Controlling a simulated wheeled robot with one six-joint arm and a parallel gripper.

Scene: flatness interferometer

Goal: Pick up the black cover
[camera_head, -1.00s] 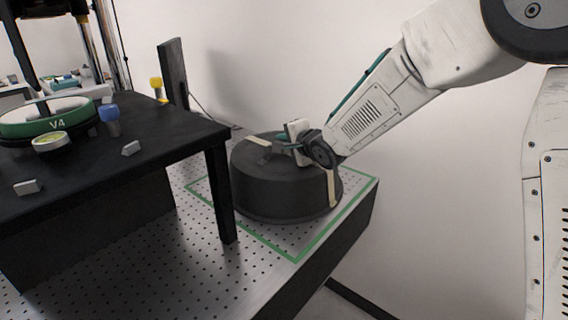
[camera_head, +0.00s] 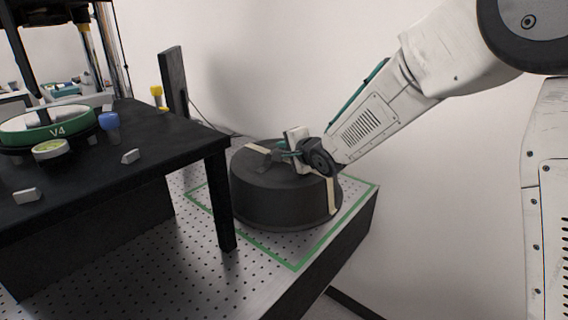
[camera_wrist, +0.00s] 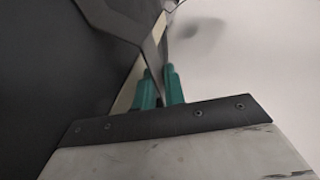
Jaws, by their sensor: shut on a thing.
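The black cover (camera_head: 280,203) is a wide, round, dark drum with pale tape strips on its top and side. It appears to rest upright on the perforated board, inside the green outline. My gripper (camera_head: 281,154) is at the raised dark handle (camera_head: 258,156) on top of the cover. In the wrist view the green fingers of my gripper (camera_wrist: 158,88) close on a thin dark part of the handle (camera_wrist: 151,52). The cover's dark surface (camera_wrist: 45,60) fills the left of that view. Its far side is hidden.
A black table (camera_head: 175,140) stands close on the left, with a green ring marked V4 (camera_head: 50,127), a blue-topped piece (camera_head: 110,127) and small pale blocks. A dark upright panel (camera_head: 174,82) stands behind. The perforated board (camera_head: 195,262) ends at the right; a white wall is behind.

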